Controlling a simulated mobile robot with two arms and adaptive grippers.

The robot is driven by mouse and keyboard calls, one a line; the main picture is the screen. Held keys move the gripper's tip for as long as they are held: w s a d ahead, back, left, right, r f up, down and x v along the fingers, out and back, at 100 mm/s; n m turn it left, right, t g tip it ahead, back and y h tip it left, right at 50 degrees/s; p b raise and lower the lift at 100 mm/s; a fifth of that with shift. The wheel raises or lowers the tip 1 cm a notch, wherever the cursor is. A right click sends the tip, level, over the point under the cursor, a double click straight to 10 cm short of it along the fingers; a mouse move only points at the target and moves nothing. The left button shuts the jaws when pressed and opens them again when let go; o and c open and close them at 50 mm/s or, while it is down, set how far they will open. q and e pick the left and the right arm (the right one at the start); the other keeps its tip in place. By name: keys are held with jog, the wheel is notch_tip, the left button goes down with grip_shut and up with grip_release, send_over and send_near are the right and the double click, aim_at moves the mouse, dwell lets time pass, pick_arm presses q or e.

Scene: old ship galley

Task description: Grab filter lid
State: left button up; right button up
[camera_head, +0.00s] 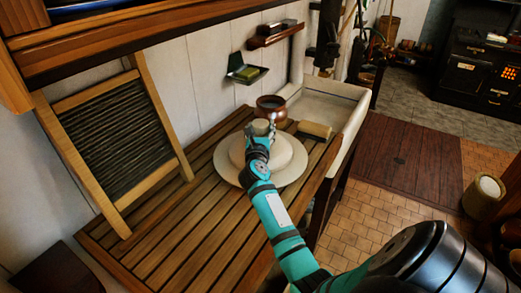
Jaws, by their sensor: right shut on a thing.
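The filter lid (293,153) looks like a pale, rounded lid with a knob on top. It sits over a wide pale round plate or rim (293,174) on the slatted wooden counter. My right gripper (265,131) reaches over it from the front and is shut on the lid at its knob. My own forearm and gripper hide part of the lid's front, and I cannot tell whether it is lifted off what lies below. My left gripper is not in view.
A brown pot (270,103) stands just behind the lid. A wooden roller-like piece (315,130) lies to its right, by the pale sink (329,108). A washboard (112,135) leans at the left. The counter's front slats (175,240) are clear.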

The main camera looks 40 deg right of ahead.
jog(key=shift+c, duration=1)
jog(key=shift+r, duration=0.2)
grip_shut()
